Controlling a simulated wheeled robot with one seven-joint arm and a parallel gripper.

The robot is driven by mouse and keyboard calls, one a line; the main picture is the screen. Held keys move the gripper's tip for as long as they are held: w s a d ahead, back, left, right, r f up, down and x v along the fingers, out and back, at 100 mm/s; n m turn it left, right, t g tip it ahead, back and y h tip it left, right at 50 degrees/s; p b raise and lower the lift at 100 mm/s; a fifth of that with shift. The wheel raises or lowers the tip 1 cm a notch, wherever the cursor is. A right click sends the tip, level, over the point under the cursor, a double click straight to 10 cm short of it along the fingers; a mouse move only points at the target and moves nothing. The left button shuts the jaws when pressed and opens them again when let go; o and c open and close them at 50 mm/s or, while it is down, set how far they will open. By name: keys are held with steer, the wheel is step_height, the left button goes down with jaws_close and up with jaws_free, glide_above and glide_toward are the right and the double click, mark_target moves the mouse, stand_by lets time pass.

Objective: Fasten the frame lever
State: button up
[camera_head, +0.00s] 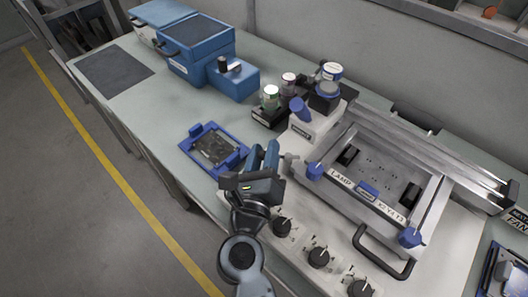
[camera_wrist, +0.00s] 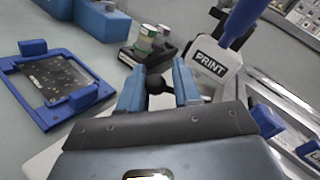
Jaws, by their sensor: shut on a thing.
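My gripper (camera_head: 265,158) is at the left side of the white machine (camera_head: 440,262), low over its edge. In the wrist view, the fingers of my gripper (camera_wrist: 158,88) are closed around a black ball knob (camera_wrist: 155,84). It appears to be the end of the frame lever; its shaft is hidden by my fingers. The grey metal frame (camera_head: 432,208) lies on the machine to the right of my gripper, with blue knobs (camera_head: 314,171) at its front corners. A block marked PRINT (camera_wrist: 212,64) with a blue handle stands just beyond my gripper.
A blue tray with a circuit board (camera_head: 186,147) lies left of my gripper. Jars (camera_head: 270,97) stand in a black holder behind it. Black dials (camera_head: 319,257) and a black handle (camera_head: 396,268) are at the machine's front. Blue boxes (camera_head: 195,58) stand at the back left.

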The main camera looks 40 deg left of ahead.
steer(key=shift+f, duration=0.1)
steer(key=shift+c, duration=0.8)
steer(key=shift+a, duration=0.1)
steer(key=shift+w+a+f+m+t+h+b, duration=0.2)
steer(key=shift+m+t+h+b, duration=0.3)
steer(key=shift+h, duration=0.4)
steer(key=shift+w+a+r+m+t+h+b, duration=0.1)
steer(key=shift+w+m+t+h+b, duration=0.25)
steer(key=shift+m+h, duration=0.45)
steer(key=m+h+b, duration=0.1)
steer(key=h, duration=0.1)
steer(key=m+h+b, duration=0.1)
steer(key=shift+w+a+f+h+b, duration=0.15)
steer(key=shift+w+h+b, duration=0.15)
steer(key=shift+w+h, duration=0.1)
jaws_close()
steer(key=m+h+b, duration=0.2)
steer(key=h+b, duration=0.1)
steer(key=shift+w+h, duration=0.3)
steer(key=shift+w, duration=0.1)
steer(key=shift+w+m+h+b, duration=0.35)
steer(key=shift+m+h+b, duration=0.65)
steer(key=shift+h+b, duration=0.2)
steer(key=shift+g, duration=0.25)
steer(key=o, duration=1)
jaws_free()
steer(key=shift+c, duration=0.2)
steer(key=shift+r, duration=0.2)
